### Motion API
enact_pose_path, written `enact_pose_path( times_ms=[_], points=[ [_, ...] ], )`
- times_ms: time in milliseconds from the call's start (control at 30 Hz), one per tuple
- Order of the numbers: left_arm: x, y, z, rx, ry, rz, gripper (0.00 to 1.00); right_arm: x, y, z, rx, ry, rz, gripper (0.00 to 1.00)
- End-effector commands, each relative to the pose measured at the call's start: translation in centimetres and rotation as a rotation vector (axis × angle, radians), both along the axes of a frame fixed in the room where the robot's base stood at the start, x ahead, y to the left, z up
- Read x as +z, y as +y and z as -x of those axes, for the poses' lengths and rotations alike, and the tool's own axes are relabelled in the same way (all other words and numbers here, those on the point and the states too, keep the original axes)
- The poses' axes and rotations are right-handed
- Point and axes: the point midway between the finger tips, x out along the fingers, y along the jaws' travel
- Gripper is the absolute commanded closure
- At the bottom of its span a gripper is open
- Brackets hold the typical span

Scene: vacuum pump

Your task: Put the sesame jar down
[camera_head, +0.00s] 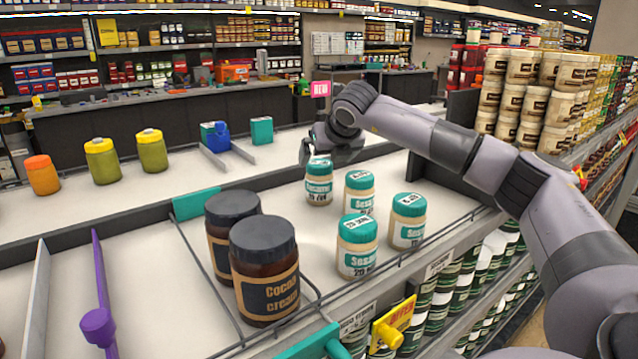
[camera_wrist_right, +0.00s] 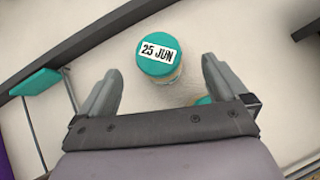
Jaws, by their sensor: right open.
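Several sesame jars with teal lids and cream labelled bodies stand upright on the white shelf. One sesame jar (camera_head: 319,190) is at the back left of the group, just below my right gripper (camera_head: 322,152). The others are a jar (camera_head: 359,199), a jar (camera_head: 408,232) and a front jar (camera_head: 357,262). In the right wrist view my right gripper (camera_wrist_right: 161,70) is open. A teal lid marked "25 JUN" (camera_wrist_right: 158,55) shows between and just beyond its fingertips, with gaps on both sides. Another teal lid (camera_wrist_right: 203,101) is mostly hidden behind the gripper body. My left gripper is out of view.
A teal tag (camera_head: 196,203) sits on the shelf's back edge. A purple divider (camera_head: 98,325) is at the left. White shelf beside the sesame jars is bare.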

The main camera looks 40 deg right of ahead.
Motion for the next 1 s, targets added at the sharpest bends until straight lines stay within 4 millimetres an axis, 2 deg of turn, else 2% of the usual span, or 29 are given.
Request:
enact_pose_path(
  times_ms=[500,900,967,1000],
  points=[
    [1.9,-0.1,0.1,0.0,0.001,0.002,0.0,-4.3,-1.4,-3.7,0.0,0.003,-0.001,0.0],
    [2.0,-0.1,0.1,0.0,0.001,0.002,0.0,-5.1,-1.7,-4.3,0.0,0.001,0.0,0.0],
    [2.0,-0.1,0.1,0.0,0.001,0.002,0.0,-5.0,-1.7,-4.3,0.0,0.001,0.0,0.2],
    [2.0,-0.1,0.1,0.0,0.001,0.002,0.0,-5.0,-1.7,-4.3,0.0,0.001,0.0,0.33]
  ],
)
